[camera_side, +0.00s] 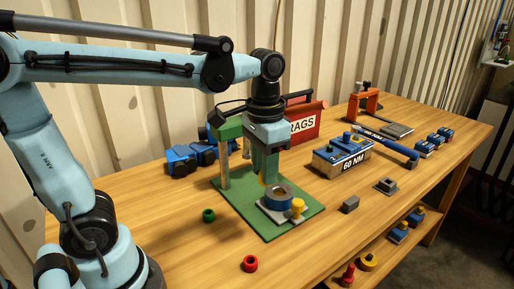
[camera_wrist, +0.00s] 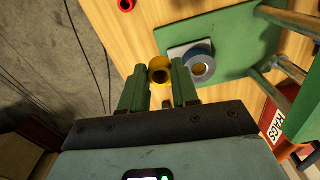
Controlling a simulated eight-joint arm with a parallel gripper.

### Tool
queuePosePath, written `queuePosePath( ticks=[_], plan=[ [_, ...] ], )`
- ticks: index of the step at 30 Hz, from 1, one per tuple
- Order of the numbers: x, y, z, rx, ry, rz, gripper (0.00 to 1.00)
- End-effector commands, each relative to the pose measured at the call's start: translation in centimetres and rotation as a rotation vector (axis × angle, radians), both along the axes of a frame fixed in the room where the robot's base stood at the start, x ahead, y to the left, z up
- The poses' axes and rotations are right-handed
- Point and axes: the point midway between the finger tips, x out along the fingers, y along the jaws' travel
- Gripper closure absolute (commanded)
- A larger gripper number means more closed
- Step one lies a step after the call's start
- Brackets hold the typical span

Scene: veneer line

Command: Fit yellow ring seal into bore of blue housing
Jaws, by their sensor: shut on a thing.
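The yellow ring seal (camera_wrist: 160,63) is held between the green fingers of my gripper (camera_wrist: 159,84) in the wrist view. In the side view only a sliver of the seal (camera_side: 262,180) shows at the fingertips of my gripper (camera_side: 265,179). The blue housing (camera_side: 278,203) is a round part with its bore facing up, on a grey plate on a green base. The seal is apart from the bore, to its upper left in the side view. The housing (camera_wrist: 211,65) lies right of the seal in the wrist view. Its exact height over the housing cannot be told.
A yellow knob-like part (camera_side: 298,206) stands at the housing's front right. The green press frame (camera_side: 224,160) rises behind it on the base. A green ring (camera_side: 208,215) and red ring (camera_side: 250,263) lie in front.

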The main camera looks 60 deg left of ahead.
Motion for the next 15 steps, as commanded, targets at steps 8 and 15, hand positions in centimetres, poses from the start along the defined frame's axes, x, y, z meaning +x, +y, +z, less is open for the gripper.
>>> queuePosePath(
  ticks=[8,15],
  plan=[
    [2.3,2.1,0.6,0.000,0.000,0.147,1.00],
    [3.2,-0.1,0.5,0.000,0.000,0.392,1.00]
  ],
)
